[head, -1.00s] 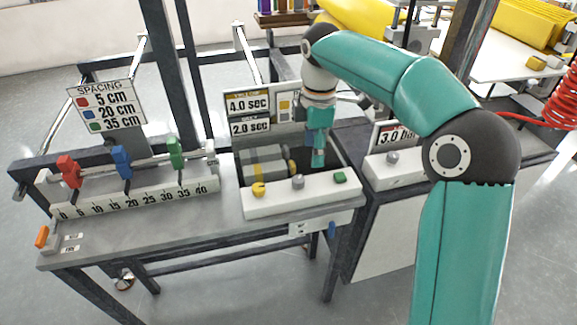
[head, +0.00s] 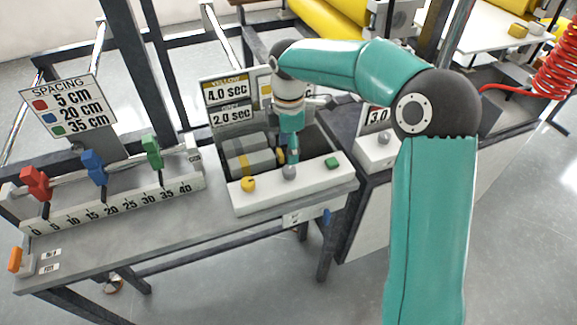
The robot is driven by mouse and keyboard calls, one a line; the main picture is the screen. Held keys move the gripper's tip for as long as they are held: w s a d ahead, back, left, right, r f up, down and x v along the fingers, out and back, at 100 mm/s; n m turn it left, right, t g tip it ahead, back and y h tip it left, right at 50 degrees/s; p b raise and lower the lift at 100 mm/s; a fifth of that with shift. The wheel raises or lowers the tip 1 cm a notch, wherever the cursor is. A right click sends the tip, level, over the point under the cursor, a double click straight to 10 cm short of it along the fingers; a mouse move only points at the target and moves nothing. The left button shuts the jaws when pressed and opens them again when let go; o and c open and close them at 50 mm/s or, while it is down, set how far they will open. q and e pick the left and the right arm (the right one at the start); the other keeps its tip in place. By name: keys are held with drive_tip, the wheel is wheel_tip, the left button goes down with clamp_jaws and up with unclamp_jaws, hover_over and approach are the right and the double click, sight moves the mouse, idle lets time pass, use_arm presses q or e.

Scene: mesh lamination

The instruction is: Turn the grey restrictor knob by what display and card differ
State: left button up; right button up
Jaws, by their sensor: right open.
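The grey knob (head: 289,172) sits in the middle of a white control box (head: 308,184), between a yellow knob (head: 248,184) and a green button (head: 332,163). My right gripper (head: 290,155) points down with its tips just above or at the grey knob; I cannot tell if they touch it. It is open. Behind the box a card (head: 228,102) reads 4.0 sec on the yellow line and 2.0 sec on the lower line; my right arm hides the panel's right part. A display (head: 378,117) to the right shows 3.0, partly covered. My left gripper is out of view.
Grey cylinders (head: 248,155) lie in a dark bay behind the box. A second grey knob (head: 384,138) stands on the right unit. At left a numbered scale (head: 120,203) carries red, blue and green sliders under a spacing sign (head: 68,108). The grey bench is clear in front.

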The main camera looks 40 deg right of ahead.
sight(289, 169)
wheel_tip(289, 169, down, 8)
drive_tip(key=shift+r, duration=0.25)
drive_tip(key=shift+c, duration=0.4)
drive_tip(key=c, duration=1.1)
